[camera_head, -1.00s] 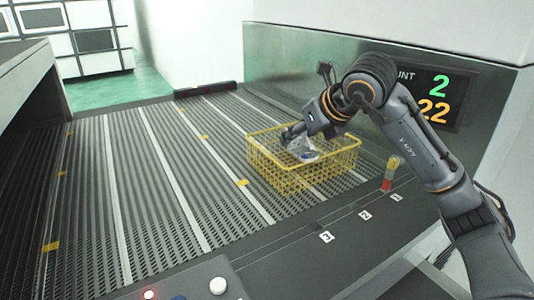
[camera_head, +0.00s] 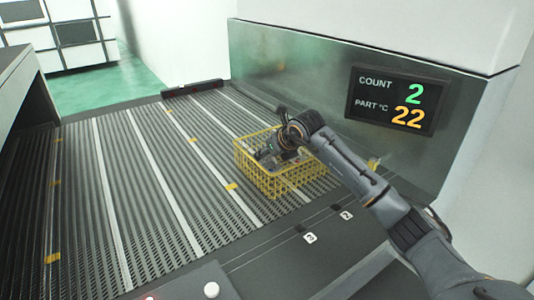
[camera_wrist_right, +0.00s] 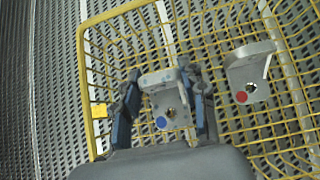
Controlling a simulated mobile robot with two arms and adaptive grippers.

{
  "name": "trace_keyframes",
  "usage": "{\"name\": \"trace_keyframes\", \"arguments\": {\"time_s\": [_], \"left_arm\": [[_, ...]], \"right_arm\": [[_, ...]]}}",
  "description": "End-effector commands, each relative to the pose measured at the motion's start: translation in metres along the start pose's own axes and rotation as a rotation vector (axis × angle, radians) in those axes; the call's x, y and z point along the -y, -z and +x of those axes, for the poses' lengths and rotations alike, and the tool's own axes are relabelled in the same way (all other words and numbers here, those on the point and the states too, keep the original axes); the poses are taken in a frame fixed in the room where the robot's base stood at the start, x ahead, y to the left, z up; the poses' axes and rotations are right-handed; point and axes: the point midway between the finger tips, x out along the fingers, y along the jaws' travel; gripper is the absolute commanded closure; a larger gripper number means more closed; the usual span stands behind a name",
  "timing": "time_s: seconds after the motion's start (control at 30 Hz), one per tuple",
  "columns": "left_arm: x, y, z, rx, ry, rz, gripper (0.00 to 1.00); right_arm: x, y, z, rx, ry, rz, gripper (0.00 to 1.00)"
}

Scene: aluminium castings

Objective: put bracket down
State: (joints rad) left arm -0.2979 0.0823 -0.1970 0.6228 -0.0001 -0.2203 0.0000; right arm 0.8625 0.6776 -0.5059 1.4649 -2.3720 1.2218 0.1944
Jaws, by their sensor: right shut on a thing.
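My right gripper (camera_head: 268,156) reaches down into the yellow wire basket (camera_head: 290,185) in the head view. In the right wrist view its fingers (camera_wrist_right: 163,78) are shut on a grey metal bracket (camera_wrist_right: 166,101) with a blue dot and a hole. The bracket is over the basket's mesh floor; I cannot tell whether it touches it. A second bracket (camera_wrist_right: 249,76), with a red dot, lies in the basket to the right, apart from the held one. In the head view the gripper and arm mostly hide the brackets. My left gripper is not in view.
The basket stands on a ribbed grey conveyor (camera_head: 110,200), clear to its left. A metal wall with a display (camera_head: 397,100) reading count 2 and part 22 stands behind. Number labels (camera_head: 310,238) line the front ledge, with a white button (camera_head: 211,290) nearby.

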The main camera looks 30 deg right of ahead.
Motion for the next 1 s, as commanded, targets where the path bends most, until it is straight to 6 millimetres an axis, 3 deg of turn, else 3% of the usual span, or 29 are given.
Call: {"name": "trace_keyframes", "arguments": {"time_s": [0.1,0.5,0.53,0.63,1.0], "left_arm": [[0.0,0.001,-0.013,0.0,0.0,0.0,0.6],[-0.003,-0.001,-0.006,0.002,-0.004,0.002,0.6],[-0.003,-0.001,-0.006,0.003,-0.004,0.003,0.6],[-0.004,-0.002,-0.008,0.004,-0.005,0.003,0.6],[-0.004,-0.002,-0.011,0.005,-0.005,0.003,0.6]], "right_arm": [[0.0,0.007,0.007,0.0,0.0,0.0,0.91],[0.0,0.013,0.013,0.003,0.001,0.0,0.91],[0.0,0.013,0.013,0.002,0.001,0.0,0.56],[0.0,0.013,0.012,0.002,0.001,0.0,0.36],[0.0,0.01,0.01,0.002,0.0,0.0,0.35]]}}
